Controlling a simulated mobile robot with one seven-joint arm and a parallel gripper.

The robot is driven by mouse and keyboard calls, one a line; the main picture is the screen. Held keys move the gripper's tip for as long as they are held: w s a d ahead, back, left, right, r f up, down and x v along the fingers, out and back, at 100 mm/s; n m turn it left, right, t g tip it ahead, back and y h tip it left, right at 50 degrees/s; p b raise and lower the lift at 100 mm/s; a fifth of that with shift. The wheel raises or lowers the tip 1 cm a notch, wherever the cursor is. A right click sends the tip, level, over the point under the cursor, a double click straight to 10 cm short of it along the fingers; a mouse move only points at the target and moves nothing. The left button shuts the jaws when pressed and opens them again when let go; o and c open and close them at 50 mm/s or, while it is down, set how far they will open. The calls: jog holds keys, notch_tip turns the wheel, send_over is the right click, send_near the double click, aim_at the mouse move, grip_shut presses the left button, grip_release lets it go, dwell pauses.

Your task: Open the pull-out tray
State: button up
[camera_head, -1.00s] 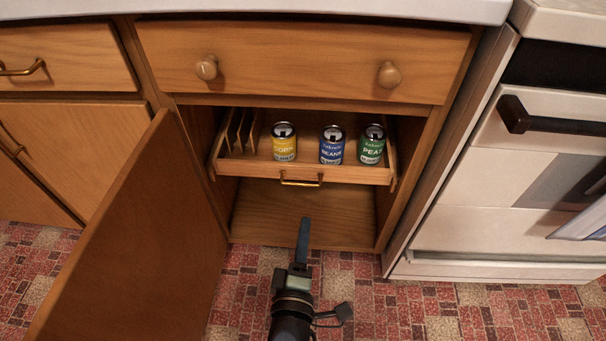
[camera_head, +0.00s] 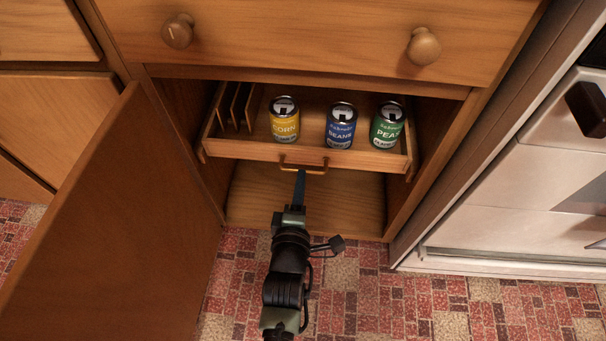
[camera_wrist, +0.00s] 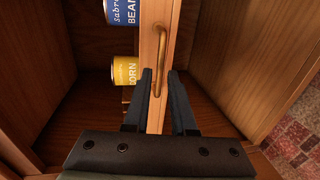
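The wooden pull-out tray (camera_head: 240,149) sits inside the open lower cabinet, holding yellow corn (camera_head: 284,120), blue beans (camera_head: 340,125) and green peas (camera_head: 387,125) cans. Its brass handle (camera_head: 305,168) is on the front board. My gripper (camera_head: 299,180) reaches up to the handle from below in the head view. In the wrist view, the two fingers of my gripper (camera_wrist: 160,73) are apart, with the lower part of the handle (camera_wrist: 162,50) showing between them. Contact with the handle cannot be told. Parts of the corn and beans cans show beside the tray front there.
The open cabinet door (camera_head: 120,210) stands on the left. A closed drawer (camera_head: 300,40) with two round knobs is above the tray. A white oven (camera_head: 510,200) is on the right. The red patterned floor (camera_head: 400,300) in front is clear.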

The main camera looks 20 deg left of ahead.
jog(key=b+x, duration=0.2)
jog(key=x, duration=0.2)
jog(key=shift+w, duration=0.2)
grip_shut()
dwell(1.3)
